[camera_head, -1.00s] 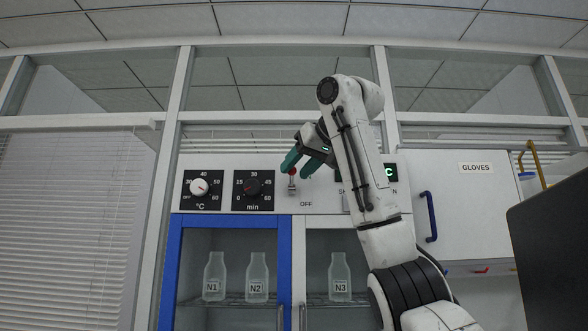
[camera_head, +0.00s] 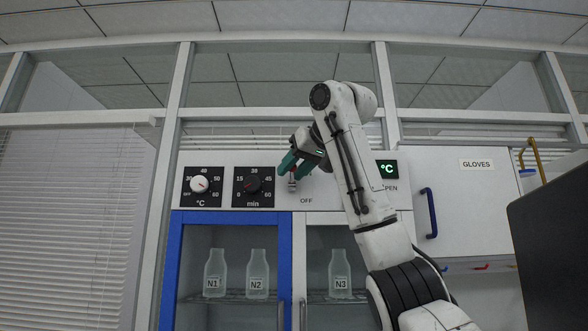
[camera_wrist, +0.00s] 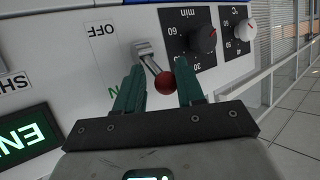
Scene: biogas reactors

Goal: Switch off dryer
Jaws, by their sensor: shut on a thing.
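The dryer's switch is a metal toggle lever with a red ball knob (camera_wrist: 165,83), set on the white panel above the cabinet. It also shows in the head view as a lever (camera_head: 292,184) just left of the OFF label (camera_head: 306,201). In the wrist view the OFF label (camera_wrist: 103,42) is near the lever's base, and the ON label is mostly hidden behind a finger. My gripper (camera_wrist: 159,66) has its green fingers on both sides of the lever and is shut on it. The knob end leans away from the OFF label.
A temperature dial (camera_head: 200,186) and a minute dial (camera_head: 253,186) sit left of the lever. A green-lit °C display (camera_head: 387,169) is to the right. Below is the blue-framed cabinet door (camera_head: 174,270), with bottles behind glass. A blue-handled gloves cabinet (camera_head: 470,210) stands at the right.

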